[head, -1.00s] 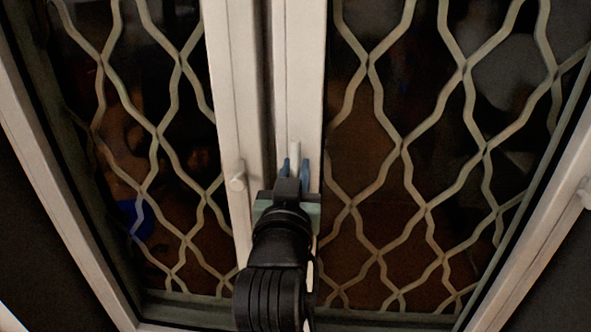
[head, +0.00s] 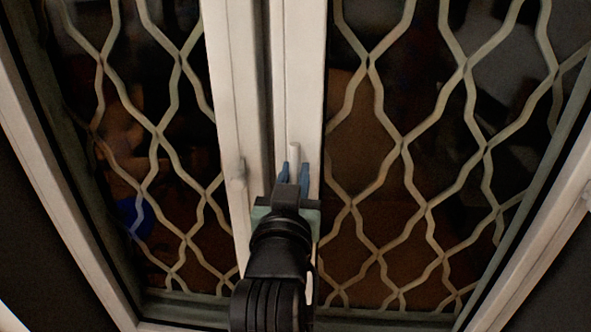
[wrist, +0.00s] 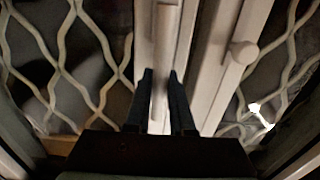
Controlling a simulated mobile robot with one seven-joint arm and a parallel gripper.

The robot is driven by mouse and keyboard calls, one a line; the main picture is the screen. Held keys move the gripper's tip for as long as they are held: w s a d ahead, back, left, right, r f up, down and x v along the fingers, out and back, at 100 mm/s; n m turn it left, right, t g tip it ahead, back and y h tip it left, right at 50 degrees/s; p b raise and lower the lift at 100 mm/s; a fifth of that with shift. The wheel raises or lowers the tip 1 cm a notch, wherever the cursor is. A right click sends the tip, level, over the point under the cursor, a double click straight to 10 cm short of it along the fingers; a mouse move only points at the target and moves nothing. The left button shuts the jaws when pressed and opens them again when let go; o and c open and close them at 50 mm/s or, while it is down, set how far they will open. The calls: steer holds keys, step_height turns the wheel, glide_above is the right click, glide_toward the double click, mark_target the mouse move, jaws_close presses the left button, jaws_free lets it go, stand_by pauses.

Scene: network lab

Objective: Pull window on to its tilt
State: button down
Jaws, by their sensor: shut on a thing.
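The window has two pale-framed sashes, a left sash (head: 228,60) and a right sash (head: 310,60), meeting at a middle post in the head view. A slim upright pale handle (head: 294,153) is on the right sash's inner stile. My gripper (head: 294,168) is shut on this handle, one finger on each side. In the wrist view, the handle (wrist: 159,60) runs upright between the dark fingers of my gripper (wrist: 162,78). The handle's lower part is hidden by my gripper in the head view. I see no clear gap between the sashes and the outer frame.
A second handle (head: 238,172) sticks out from the left sash, close to the left of my gripper; its round end (wrist: 243,52) shows in the wrist view. Wavy metal grilles cover both panes. The outer frame (head: 535,235) slopes down at the right.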

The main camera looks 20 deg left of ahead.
steer(key=shift+v, duration=3.3)
steer(key=c, duration=0.7)
jaws_free()
steer(key=shift+s+r, duration=0.1)
steer(key=shift+s, duration=0.05)
steer(key=o, duration=0.3)
steer(key=shift+f, duration=0.2)
steer(key=p+v, duration=0.7)
steer(key=v, duration=0.3)
steer(key=shift+r, duration=0.1)
